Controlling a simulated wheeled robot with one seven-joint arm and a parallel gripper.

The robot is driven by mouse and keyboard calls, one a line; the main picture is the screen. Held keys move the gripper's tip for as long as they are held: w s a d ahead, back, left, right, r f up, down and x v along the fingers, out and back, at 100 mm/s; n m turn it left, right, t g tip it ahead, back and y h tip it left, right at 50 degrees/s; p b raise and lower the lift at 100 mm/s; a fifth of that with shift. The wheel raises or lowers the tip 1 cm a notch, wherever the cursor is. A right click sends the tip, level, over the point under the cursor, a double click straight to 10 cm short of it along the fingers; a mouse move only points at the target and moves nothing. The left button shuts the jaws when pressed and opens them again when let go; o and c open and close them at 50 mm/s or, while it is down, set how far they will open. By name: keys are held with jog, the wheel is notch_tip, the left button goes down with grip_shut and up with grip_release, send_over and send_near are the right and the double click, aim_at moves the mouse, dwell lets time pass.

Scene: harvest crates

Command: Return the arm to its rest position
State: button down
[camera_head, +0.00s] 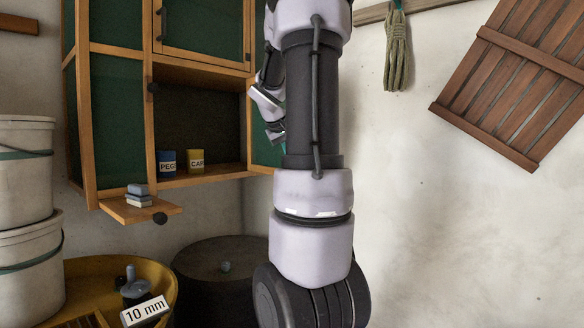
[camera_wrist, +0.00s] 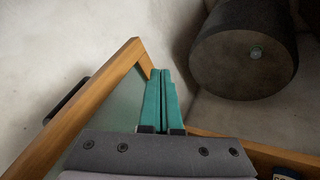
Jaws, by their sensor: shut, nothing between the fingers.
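My gripper shows in the wrist view (camera_wrist: 163,75), with its two teal fingers closed together and nothing between them. In that view the fingers lie close to the wooden frame of a cabinet door (camera_wrist: 75,110); I cannot tell whether they touch it. In the head view my arm stands upright in the middle and hides part of the scene. The gripper is mostly hidden behind the arm there, beside the right side of the wall cabinet (camera_head: 148,110).
The cabinet's open shelf holds a blue can (camera_head: 167,163) and a yellow can (camera_head: 196,160). A small ledge (camera_head: 125,212) juts out below with small grey blocks (camera_head: 139,195). A dark drum (camera_head: 215,300), a yellow tub (camera_head: 95,265) and white buckets (camera_head: 25,180) stand below and left.

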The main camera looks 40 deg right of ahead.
jog(key=v, duration=0.4)
jog(key=shift+s+r, duration=0.35)
jog(key=shift+s, duration=0.1)
jog(key=s+a+f+t+y, duration=0.1)
jog(key=s+a+y, duration=0.2)
jog(key=a, duration=0.7)
jog(key=s+a+f+t+y, duration=0.1)
jog(key=s+a+f+y, duration=0.1)
jog(key=s+a, duration=0.4)
jog(key=s+a+f+t+y, duration=0.2)
jog(key=s+a, duration=0.3)
jog(key=a, duration=1)
jog(key=shift+f+y, duration=0.2)
jog(key=shift+y, duration=0.7)
